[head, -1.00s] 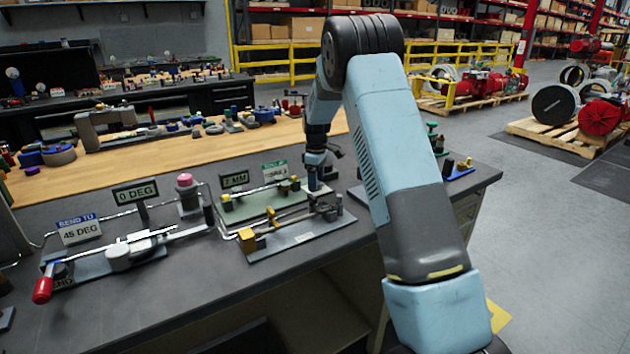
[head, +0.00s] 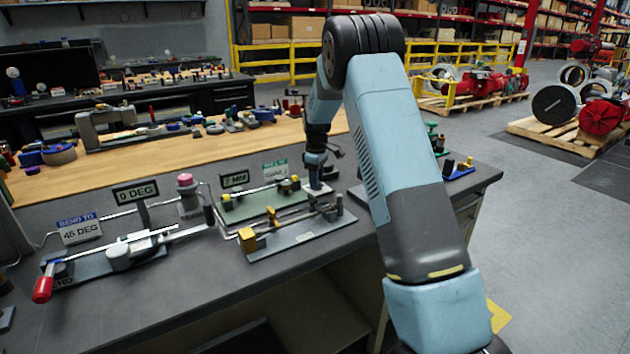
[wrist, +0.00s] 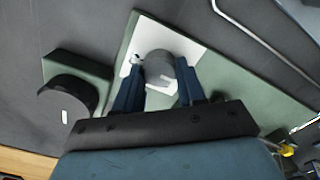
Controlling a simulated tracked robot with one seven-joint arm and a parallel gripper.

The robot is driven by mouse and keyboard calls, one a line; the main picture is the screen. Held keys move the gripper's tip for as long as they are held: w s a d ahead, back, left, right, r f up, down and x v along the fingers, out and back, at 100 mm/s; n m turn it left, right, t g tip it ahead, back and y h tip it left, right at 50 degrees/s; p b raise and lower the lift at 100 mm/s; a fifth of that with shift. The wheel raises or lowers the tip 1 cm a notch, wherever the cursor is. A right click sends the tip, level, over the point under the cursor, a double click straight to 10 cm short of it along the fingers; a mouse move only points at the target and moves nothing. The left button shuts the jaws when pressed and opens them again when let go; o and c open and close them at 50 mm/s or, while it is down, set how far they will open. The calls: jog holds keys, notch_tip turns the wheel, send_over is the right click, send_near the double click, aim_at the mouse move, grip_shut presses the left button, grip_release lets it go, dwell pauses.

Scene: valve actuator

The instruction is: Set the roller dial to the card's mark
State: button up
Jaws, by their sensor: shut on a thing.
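The roller dial (wrist: 168,68) is a grey round knob on a white plate (wrist: 192,47) fixed to a green base. In the wrist view my gripper (wrist: 160,72) has one blue finger on each side of it and is shut on it. In the head view my gripper (head: 316,172) points down at the right end of the green roller fixture (head: 250,207), and the dial is hidden there. A green-and-white card (head: 275,170) stands behind the fixture; its writing is too small to read surely. A dark readout (head: 235,179) beside it ends in MM; its digit is unclear.
A grey fixture with a yellow block (head: 247,240) lies just in front. The bending fixture with a red-handled lever (head: 43,289) is at left, beside a 0 DEG readout (head: 135,193) and a 45 DEG card (head: 80,229). A dark round part (wrist: 68,103) is near the dial.

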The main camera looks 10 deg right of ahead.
jog(key=m, duration=0.9)
jog(key=shift+d+m, duration=0.1)
jog(key=shift+m, duration=0.3)
jog(key=m, duration=1)
jog(key=shift+f, duration=0.1)
jog(key=shift+m, duration=0.3)
jog(key=o, duration=1.1)
jog(key=shift+c, duration=0.2)
